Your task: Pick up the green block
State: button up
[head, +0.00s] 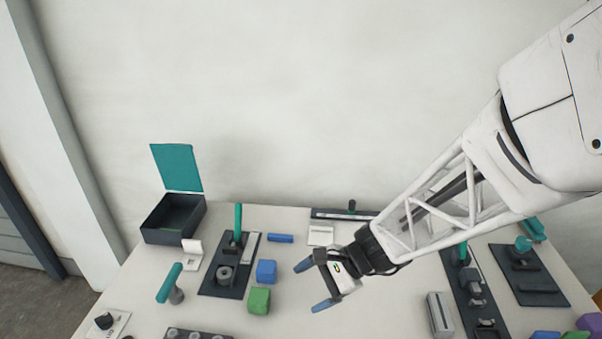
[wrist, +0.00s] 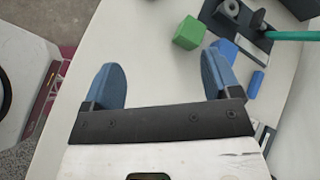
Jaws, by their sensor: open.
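The green block (head: 259,301) sits on the white table, in front of a blue block (head: 266,271), in the head view. My gripper (head: 312,285) is open and empty, above the table to the right of the green block and apart from it. In the wrist view the green block (wrist: 189,33) lies beyond the fingertips, between the two blue fingers but nearer the right one. The blue block (wrist: 226,50) is partly hidden behind the right finger there. My gripper (wrist: 160,78) has nothing between its fingers.
A dark plate (head: 215,284) with an upright teal-handled lever stands left of the blocks. A teal handle (head: 170,282) on a grey base is further left. An open dark box (head: 172,222) is at the back left.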

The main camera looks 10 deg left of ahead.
aim_at(256, 298)
jog(key=w+a+f+m+y, duration=0.1)
jog(key=a+f+m, duration=0.1)
jog(key=f, duration=0.1)
jog(key=w+a+f+m+t+y, duration=0.1)
jog(key=w+a+f+m, duration=0.1)
jog(key=f+m, duration=0.1)
jog(key=w+a+f+m+t+y, duration=0.1)
jog(key=a+f+m, duration=0.1)
jog(key=a+f, duration=0.1)
jog(key=shift+w+f, duration=0.3)
jog(key=shift+f, duration=0.4)
jog(key=shift+w+a+f+m, duration=0.25)
jog(key=shift+a+f+m, duration=0.05)
jog(key=shift+f+m, duration=0.3)
jog(key=shift+y, duration=0.3)
jog(key=shift+x, duration=1.25)
jog(key=shift+a, duration=0.1)
jog(key=shift+x, duration=2.55)
jog(key=shift+w, duration=0.1)
jog(key=shift+c, duration=0.3)
jog(key=c, duration=1)
